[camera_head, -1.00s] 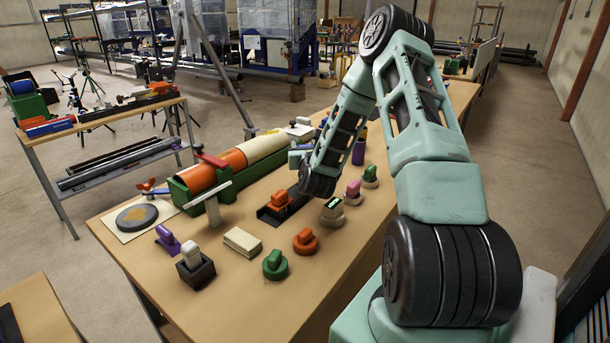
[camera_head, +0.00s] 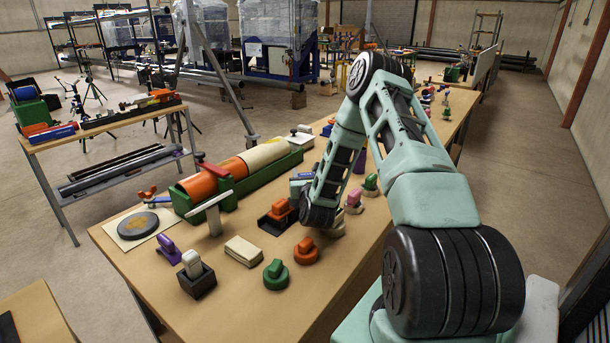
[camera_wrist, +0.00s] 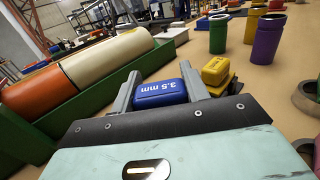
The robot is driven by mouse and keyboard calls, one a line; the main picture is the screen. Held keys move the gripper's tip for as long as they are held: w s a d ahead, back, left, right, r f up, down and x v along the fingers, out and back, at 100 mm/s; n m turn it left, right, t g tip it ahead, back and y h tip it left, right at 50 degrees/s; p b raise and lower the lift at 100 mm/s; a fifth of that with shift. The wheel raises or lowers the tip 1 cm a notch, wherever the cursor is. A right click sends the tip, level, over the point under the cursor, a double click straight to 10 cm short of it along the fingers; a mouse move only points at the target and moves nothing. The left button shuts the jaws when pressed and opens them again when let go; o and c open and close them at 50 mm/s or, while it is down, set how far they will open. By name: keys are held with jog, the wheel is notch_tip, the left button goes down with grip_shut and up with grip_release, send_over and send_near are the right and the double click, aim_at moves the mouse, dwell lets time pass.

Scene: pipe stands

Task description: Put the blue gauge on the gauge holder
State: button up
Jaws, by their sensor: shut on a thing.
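The blue gauge (camera_wrist: 160,92), a blue block marked "3.5 mm", sits between the two grey fingers of my gripper (camera_wrist: 160,84) in the wrist view. My gripper is shut on it. In the head view my gripper (camera_head: 300,184) is mostly behind my wrist, over the table beside the green pipe cradle. How high the gauge is above the table is hard to tell. A yellow gauge (camera_wrist: 215,70) on a yellow base is just beyond the right finger. I cannot tell which stand is the gauge holder.
The green cradle (camera_head: 243,188) with orange and cream pipes runs along the left. Green (camera_wrist: 218,35) and purple (camera_wrist: 268,42) cups stand ahead right.

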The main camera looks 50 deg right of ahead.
jog(key=shift+f+b, duration=0.35)
jog(key=shift+f, duration=0.1)
jog(key=o, duration=1)
jog(key=shift+s+f, duration=0.1)
jog(key=shift+r+p, duration=0.45)
jog(key=shift+p, duration=0.15)
jog(key=shift+s+a+r, duration=0.15)
jog(key=b+v, duration=0.3)
jog(key=v, duration=0.7)
jog(key=shift+a, duration=0.15)
jog(key=shift+s+a+r+b, duration=0.15)
jog(key=shift+s+a+b, duration=0.25)
jog(key=shift+s, duration=0.1)
